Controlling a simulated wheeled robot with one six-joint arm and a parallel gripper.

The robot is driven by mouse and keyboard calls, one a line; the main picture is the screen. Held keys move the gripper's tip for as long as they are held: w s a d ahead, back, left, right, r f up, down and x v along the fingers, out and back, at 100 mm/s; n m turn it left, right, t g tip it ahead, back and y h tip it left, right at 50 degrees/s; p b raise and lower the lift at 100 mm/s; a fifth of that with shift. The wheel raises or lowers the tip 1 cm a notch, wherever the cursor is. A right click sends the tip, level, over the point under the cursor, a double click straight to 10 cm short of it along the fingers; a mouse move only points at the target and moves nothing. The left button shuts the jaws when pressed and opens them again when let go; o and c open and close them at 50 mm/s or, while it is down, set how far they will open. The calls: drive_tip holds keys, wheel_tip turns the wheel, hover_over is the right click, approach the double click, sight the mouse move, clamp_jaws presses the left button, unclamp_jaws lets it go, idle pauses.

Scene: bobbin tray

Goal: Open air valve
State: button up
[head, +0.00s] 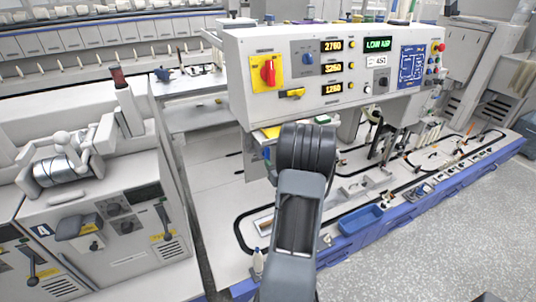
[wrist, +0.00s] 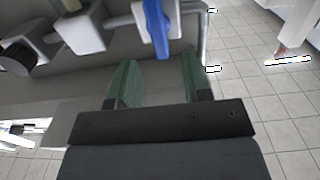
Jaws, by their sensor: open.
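A blue lever handle (wrist: 157,27), which looks like the air valve's, shows at the top of the wrist view beside a grey pipe (wrist: 202,40). My gripper (wrist: 158,74) is open and empty, with its two green fingers apart. The handle lies just beyond the fingertips, in line with the gap; I cannot tell whether anything touches. In the head view my arm hides the gripper. A small blue part (head: 267,153) shows left of my arm under the control panel (head: 310,105); I cannot tell whether it is the handle. The panel display (head: 378,44) reads LOW AIR.
A grey block fitting (wrist: 86,30) and a black round knob (wrist: 17,56) sit left of the handle. A white machine (head: 125,230) stands at the left. A blue bin (head: 361,220) rests on the bench at the right.

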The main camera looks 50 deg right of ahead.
sight(268, 154)
drive_tip(key=shift+p+x, duration=0.35)
drive_tip(key=shift+x, duration=2.35)
drive_tip(key=shift+c, duration=0.2)
clamp_jaws()
